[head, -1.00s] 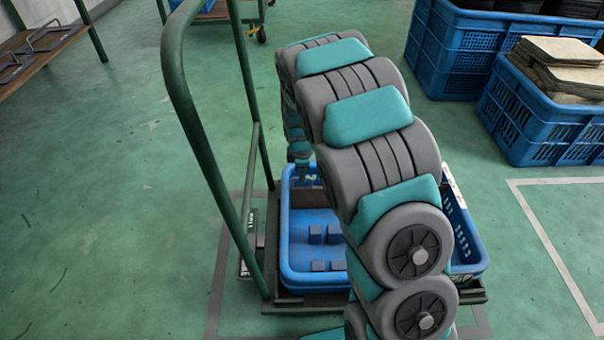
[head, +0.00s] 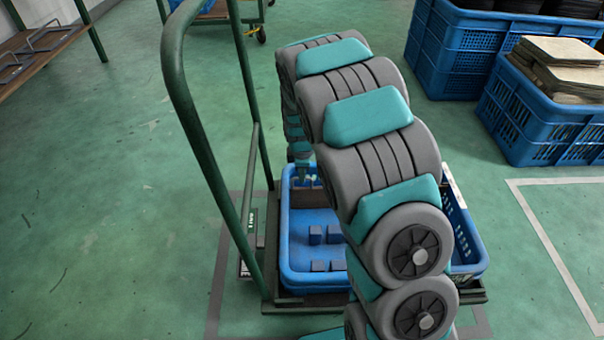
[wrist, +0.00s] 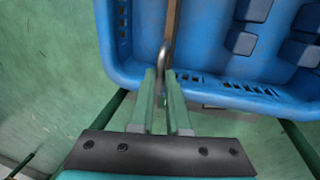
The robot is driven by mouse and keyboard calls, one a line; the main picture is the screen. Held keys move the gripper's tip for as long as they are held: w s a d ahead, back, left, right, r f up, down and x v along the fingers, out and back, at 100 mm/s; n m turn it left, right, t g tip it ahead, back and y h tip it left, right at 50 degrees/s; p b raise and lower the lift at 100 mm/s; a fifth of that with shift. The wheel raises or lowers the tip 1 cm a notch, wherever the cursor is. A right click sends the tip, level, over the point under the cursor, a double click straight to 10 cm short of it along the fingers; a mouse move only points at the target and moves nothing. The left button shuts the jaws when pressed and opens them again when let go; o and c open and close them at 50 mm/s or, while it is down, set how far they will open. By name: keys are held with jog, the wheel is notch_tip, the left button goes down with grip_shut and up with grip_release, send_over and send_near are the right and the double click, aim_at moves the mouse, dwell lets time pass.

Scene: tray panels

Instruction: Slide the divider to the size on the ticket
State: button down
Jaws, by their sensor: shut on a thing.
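A blue tray (head: 287,250) sits on a cart, and its near wall and rim fill the top of the wrist view (wrist: 130,72). A thin brown divider (wrist: 174,18) stands across the tray and runs up out of that view. A grey metal loop handle (wrist: 166,55) is at its near end, by the tray wall. My gripper (wrist: 161,74) is shut on this handle, just outside the rim. In the head view my arm hides the right part of the tray and most of the divider. A small dark label (head: 252,221) hangs by the cart frame; its writing is too small to read.
Several blue blocks (wrist: 240,42) lie in the tray to the right of the divider in the wrist view. The cart's green handle frame (head: 186,110) rises at the left. Blue crates (head: 540,125) stand at the back right. The floor at left is clear.

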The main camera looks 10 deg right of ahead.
dwell(0.4)
jog(key=s+a, duration=0.1)
jog(key=s, duration=0.5)
jog(key=shift+s+b, duration=0.25)
jog(key=shift+b, duration=0.05)
jog(key=shift+a, duration=0.1)
jog(key=c, duration=0.9)
grip_release()
jog(key=shift+r, duration=0.15)
jog(key=r, duration=0.3)
jog(key=s+r, duration=0.1)
jog(key=r, duration=0.3)
jog(key=shift+s+a+r, duration=0.2)
